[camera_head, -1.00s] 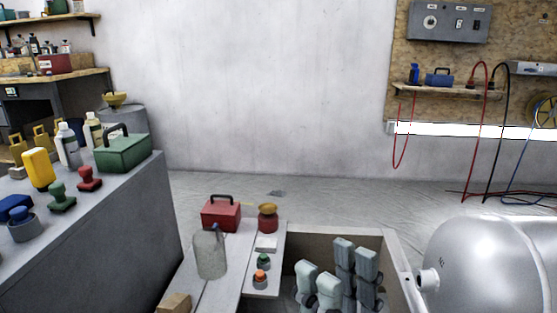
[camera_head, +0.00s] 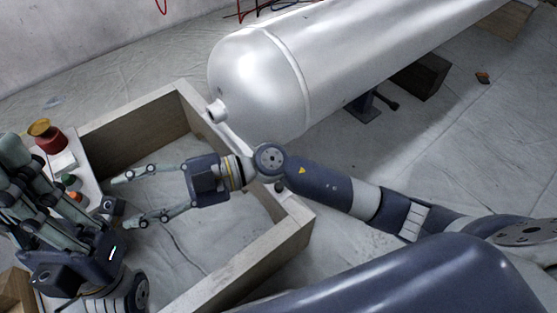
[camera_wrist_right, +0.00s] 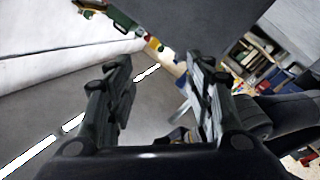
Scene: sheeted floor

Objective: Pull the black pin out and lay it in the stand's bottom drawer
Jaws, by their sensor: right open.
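I cannot make out the black pin for certain, and no drawer shows. A dark, knobbed rod (camera_head: 386,100) sits by a blue-grey foot under the tank; I cannot tell if it is the pin. My right gripper (camera_head: 125,201) is open and empty above the wooden-walled tray, its fingers pointing left in the head view. In the right wrist view, the open right gripper (camera_wrist_right: 162,75) has its two fingers well apart. My left gripper (camera_head: 22,170) is at the left edge, fingers raised; its jaw state is unclear.
A large silver tank (camera_head: 265,85) lies beyond the tray (camera_head: 265,258). A dark block (camera_head: 420,76) stands under the tank. A red pot with a yellow top (camera_head: 46,138) and small buttons stand on the bench at left. Sheeted floor at right is mostly clear.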

